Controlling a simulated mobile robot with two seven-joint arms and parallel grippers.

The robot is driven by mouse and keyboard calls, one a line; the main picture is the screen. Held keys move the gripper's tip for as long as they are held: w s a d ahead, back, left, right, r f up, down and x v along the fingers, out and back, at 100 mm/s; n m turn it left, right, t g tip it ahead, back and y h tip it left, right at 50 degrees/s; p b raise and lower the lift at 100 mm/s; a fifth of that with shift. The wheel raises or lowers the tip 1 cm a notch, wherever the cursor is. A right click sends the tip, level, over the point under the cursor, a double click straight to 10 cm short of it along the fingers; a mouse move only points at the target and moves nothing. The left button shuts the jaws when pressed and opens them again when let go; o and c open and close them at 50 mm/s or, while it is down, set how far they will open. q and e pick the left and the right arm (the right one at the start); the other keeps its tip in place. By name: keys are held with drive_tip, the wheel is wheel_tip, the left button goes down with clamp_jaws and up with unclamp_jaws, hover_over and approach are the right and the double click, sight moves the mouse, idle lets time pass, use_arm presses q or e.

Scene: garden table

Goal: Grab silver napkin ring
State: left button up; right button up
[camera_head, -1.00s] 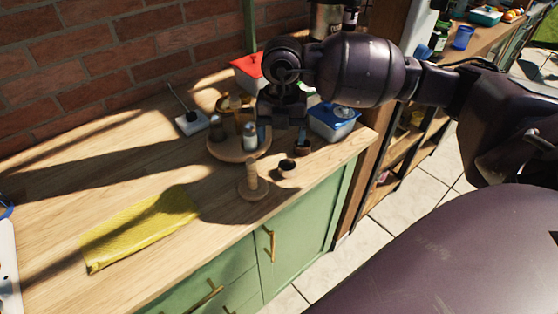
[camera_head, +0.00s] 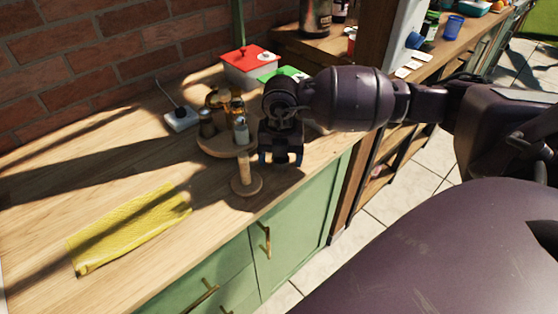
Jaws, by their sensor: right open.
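I cannot make out a silver napkin ring in the head view; the spot around and behind my right gripper is hidden. My right gripper (camera_head: 281,158) is open and points down over the counter, just right of a wooden peg stand (camera_head: 246,178). Its two fingertips have bluish pads, and nothing shows between them. The peg stands upright on a round base, and I see no ring around it. My left gripper is out of view.
A round wooden tray (camera_head: 212,145) with shakers and small items stands left of the gripper. Behind are a red-lidded box (camera_head: 248,66) and a green-lidded box (camera_head: 284,74). A yellow cloth (camera_head: 130,228) lies at the front left. The counter between is mostly clear.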

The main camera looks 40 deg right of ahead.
drive_tip(key=shift+f, duration=0.25)
drive_tip(key=c, duration=1)
drive_tip(key=shift+r, duration=0.1)
